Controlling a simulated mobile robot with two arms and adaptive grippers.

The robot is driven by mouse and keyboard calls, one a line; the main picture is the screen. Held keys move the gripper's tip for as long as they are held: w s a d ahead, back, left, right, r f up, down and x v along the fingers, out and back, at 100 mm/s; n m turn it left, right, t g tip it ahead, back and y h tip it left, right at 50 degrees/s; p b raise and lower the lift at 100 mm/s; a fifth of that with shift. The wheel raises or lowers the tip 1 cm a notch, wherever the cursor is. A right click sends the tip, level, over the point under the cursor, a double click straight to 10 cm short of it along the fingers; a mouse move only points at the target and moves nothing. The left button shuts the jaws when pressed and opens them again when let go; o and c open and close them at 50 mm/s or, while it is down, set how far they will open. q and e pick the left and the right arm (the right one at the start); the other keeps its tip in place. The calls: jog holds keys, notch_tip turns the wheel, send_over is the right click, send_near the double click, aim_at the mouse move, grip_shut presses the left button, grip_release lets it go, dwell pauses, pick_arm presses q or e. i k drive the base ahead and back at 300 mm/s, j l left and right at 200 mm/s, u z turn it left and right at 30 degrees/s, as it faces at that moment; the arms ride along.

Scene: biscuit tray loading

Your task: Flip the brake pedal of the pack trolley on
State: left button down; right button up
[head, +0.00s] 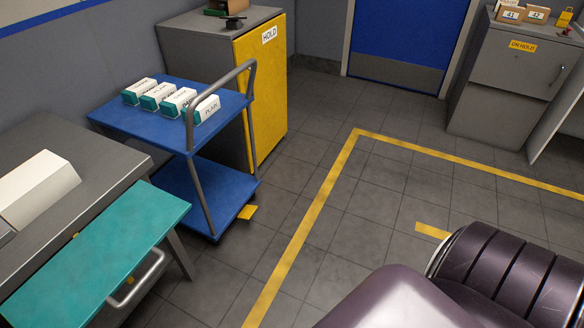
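The pack trolley (176,143) has two blue shelves and a grey tube handle (249,72). It stands left of centre in the head view, in front of the yellow-doored cabinet. A small yellow pedal (247,212) sticks out low at its right end, near the floor. I cannot tell from here whether the pedal is pressed or raised. Several white and teal boxes (171,98) stand in a row on the top shelf. Neither of my grippers is in view; dark purple parts of my own arm fill the lower right.
A grey bench (100,165) with a teal drawer (105,250) is at the left, close to the trolley. The HOLD cabinet (262,95) stands behind the trolley. A grey ON HOLD cabinet (510,85) is at the far right. The tiled floor with yellow lines is clear right of the trolley.

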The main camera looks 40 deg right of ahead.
aim_at(248, 210)
jog(key=z, duration=0.8)
jog(key=i+l+u, duration=0.15)
jog(key=i+l, duration=0.35)
jog(key=i+l+u, duration=0.15)
jog(key=i+l, duration=0.35)
jog(key=i+l+u, duration=0.1)
jog(key=i+l, duration=0.35)
jog(key=l, duration=0.15)
